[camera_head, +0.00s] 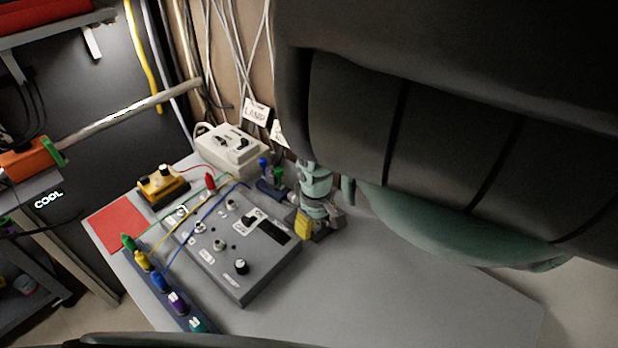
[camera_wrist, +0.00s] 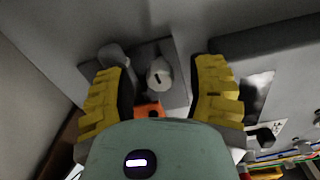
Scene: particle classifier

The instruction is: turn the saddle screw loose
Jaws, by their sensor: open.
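In the wrist view a pale round screw head (camera_wrist: 158,78) with a dark slot shows on a dark grey plate (camera_wrist: 178,100); I take it to be the saddle screw. My gripper (camera_wrist: 162,85) is open, with one ribbed yellow finger on each side of the screw head and a gap to both. I cannot tell how far the fingers are above it. In the head view my gripper (camera_head: 316,228) is low over the bench, right of the grey control box. The screw cannot be made out there, as the gripper and arm cover that spot.
A grey post (camera_wrist: 114,56) stands close beside the left finger, and an orange part (camera_wrist: 150,109) lies below the screw head. The grey control box (camera_head: 235,280) with knobs and coloured wires is left of the gripper. The bench (camera_head: 420,295) is clear at the front right.

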